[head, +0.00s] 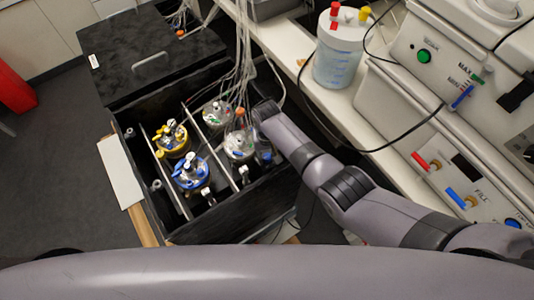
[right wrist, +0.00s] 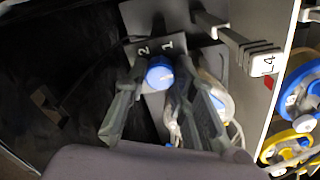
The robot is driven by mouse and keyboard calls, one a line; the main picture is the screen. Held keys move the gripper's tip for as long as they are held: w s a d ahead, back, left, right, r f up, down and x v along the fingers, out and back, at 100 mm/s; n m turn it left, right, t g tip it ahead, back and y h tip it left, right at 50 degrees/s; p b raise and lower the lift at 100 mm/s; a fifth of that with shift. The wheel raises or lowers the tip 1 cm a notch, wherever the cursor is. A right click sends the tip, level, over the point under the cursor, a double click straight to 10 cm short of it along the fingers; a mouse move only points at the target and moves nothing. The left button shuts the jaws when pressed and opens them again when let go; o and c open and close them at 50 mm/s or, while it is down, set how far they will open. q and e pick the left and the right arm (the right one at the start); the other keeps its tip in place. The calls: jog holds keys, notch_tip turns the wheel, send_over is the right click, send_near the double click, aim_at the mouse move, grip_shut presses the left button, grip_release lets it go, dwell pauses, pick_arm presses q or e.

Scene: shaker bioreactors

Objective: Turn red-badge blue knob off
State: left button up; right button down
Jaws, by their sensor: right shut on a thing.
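A blue knob (right wrist: 159,74) shows in the right wrist view, beside a dark plate marked 1 and 2. My right gripper (right wrist: 162,84) is shut on this knob, with a finger on either side of it. A small red badge (right wrist: 269,83) shows on the pale rail to the right, near a grey handle marked L4 (right wrist: 258,58). In the head view my right gripper (head: 266,150) reaches down into the right side of the black shaker box (head: 275,188); the knob is hard to make out there. My left gripper is not in view.
Glass vessels with blue (head: 190,172) and yellow (head: 172,137) fittings stand in the box, left of my right gripper. Tubes (head: 243,55) hang into the box from above. A bench with a clear jar (head: 338,62) and a control unit (head: 410,45) lie to the right.

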aim_at(267, 157)
jog(key=c, duration=1.3)
grip_release()
jog(key=shift+c, duration=0.2)
jog(key=shift+r, duration=0.1)
notch_tip(267, 157, up, 12)
